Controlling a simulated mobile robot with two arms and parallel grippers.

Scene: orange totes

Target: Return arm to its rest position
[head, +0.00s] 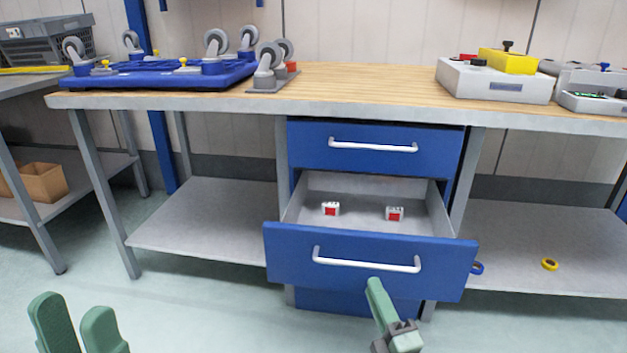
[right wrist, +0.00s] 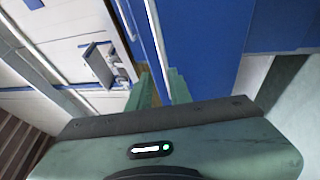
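My left gripper (head: 76,312) shows at the bottom left of the head view, its two green fingers apart and nothing between them. My right gripper (head: 375,284) is in front of the open blue drawer (head: 290,262), with its fingertips just below the white drawer handle (head: 366,264). In the right wrist view, the two green fingers (right wrist: 160,78) stand apart, and a white bar (right wrist: 154,35) runs through the gap between them in the picture. I cannot tell whether the fingers touch the handle.
Two small red-and-white items (head: 330,209) lie in the open drawer. A closed blue drawer (head: 310,150) is above it. The workbench (head: 360,85) carries a blue wheeled base (head: 150,75) and grey boxes (head: 490,82). Open floor (head: 200,310) lies between my grippers.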

